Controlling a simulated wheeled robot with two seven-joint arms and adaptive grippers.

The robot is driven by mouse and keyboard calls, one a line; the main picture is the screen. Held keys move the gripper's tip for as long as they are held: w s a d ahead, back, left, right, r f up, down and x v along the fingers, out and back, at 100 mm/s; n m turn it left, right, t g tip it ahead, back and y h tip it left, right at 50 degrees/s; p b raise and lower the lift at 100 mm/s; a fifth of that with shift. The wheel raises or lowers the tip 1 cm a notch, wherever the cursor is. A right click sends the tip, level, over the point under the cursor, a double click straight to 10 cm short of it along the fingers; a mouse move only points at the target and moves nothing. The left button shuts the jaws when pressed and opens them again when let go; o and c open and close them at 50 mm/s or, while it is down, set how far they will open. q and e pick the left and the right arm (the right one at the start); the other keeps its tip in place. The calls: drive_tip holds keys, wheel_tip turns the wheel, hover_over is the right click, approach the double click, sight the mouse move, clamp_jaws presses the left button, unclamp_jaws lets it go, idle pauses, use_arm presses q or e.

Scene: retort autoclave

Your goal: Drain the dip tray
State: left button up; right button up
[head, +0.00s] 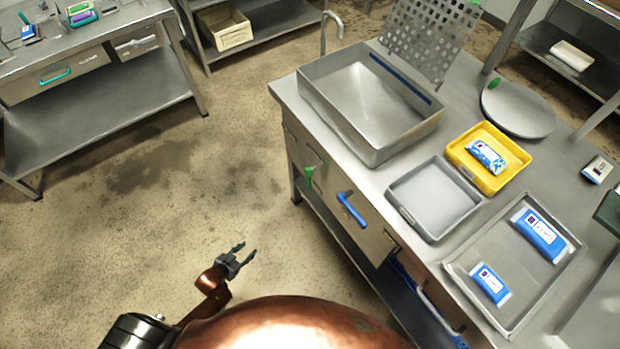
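A large deep steel basin (362,143) sits at the far left end of the bench. A smaller grey tray (434,235) stands to its right, with a smooth pale inside; I cannot tell whether either holds liquid, or which is the dip tray. A green lever (309,177) hangs on the bench front below the basin. A blue handle (351,209) is on the bench front to its right. My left gripper (247,249) is over the floor, left of the bench, with fingers apart and empty, touching nothing. My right gripper is not in view.
A yellow tray (523,160) holds a blue-white pack (486,156). A shallow steel tray (462,278) holds two blue packs (541,235). Another table (90,125) stands at left. The floor between is clear.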

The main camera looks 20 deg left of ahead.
use_arm(q)
drive_tip(key=w+d+r+m+t+h+b, duration=0.1)
drive_tip(key=w+d+r+t+h, duration=0.15)
drive_tip(key=w+r, duration=0.4)
drive_tip(key=w+d+r+m+t+h+b, duration=0.1)
drive_tip(key=w+d+r+b, duration=0.15)
drive_tip(key=w+r, duration=0.4)
drive_tip(key=m+t+h+b, duration=0.1)
drive_tip(key=m+h+b, duration=0.15)
drive_tip(key=h, duration=0.35)
approach(306, 180)
drive_tip(key=x, duration=0.3)
drive_tip(key=b+x, duration=0.1)
drive_tip(key=x, duration=0.6)
drive_tip(key=shift+s+d+b, duration=0.2)
drive_tip(key=shift+b, duration=0.2)
drive_tip(key=shift+w+d, duration=0.25)
drive_tip(key=shift+w, duration=0.15)
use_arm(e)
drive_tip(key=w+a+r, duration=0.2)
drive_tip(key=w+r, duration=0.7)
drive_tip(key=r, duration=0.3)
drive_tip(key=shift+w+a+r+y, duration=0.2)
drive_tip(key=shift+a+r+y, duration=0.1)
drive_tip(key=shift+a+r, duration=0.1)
use_arm(q)
drive_tip(key=shift+c, duration=0.5)
clamp_jaws()
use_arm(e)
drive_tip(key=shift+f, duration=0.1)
